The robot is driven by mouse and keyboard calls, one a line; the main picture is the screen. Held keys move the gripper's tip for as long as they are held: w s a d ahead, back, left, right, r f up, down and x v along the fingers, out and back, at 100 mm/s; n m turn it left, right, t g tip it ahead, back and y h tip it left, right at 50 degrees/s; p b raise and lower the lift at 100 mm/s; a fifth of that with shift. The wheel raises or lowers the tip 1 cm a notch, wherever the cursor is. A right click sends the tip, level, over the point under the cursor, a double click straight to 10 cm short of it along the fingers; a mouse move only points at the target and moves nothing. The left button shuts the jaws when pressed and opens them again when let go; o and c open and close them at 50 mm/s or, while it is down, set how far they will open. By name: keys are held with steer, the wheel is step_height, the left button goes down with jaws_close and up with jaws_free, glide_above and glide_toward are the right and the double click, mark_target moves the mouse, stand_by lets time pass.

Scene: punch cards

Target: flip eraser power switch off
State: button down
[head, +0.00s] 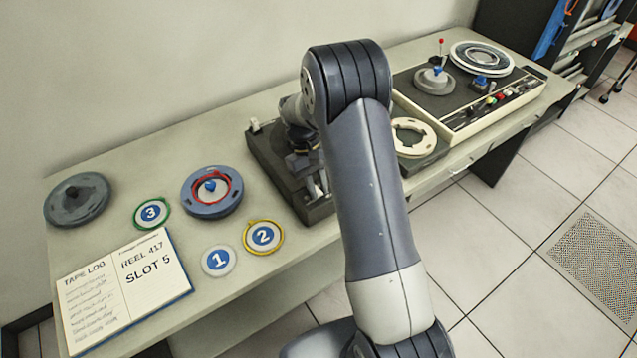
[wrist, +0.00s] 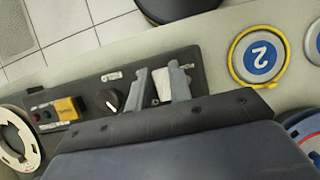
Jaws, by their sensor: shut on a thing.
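The eraser (head: 267,158) is a dark box on the bench, left of my arm in the head view. In the wrist view its dark panel (wrist: 88,98) carries a black knob (wrist: 108,100), a yellow block (wrist: 68,108) and small red and green lights. My gripper (wrist: 162,86) is at the panel, to the right of the knob. Its two grey fingers are shut on a small pale piece at the panel, apparently the power switch (wrist: 161,84). The fingers hide most of it, and I cannot tell its on or off position. In the head view my gripper (head: 308,165) is partly hidden by my arm.
Badge 2 (head: 263,236), badge 1 (head: 219,261) and badge 3 (head: 152,213) lie left of the eraser, near a blue reel (head: 207,205) and an open log (head: 94,301). A cream ring (head: 429,137) and a tape deck (head: 430,96) are to the right.

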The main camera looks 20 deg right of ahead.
steer(key=c, duration=1.3)
jaws_free()
steer(key=shift+r, duration=0.1)
steer(key=b+v, duration=0.1)
steer(key=v, duration=0.9)
steer(key=shift+w+r, duration=0.1)
steer(key=shift+r, duration=0.25)
steer(key=shift+f, duration=0.15)
steer(key=p+x, duration=0.1)
steer(key=x, duration=1)
steer(key=shift+t+b, duration=0.3)
steer(key=shift+b, duration=0.15)
steer(key=shift+t+b, duration=0.3)
steer(key=shift+t, duration=0.1)
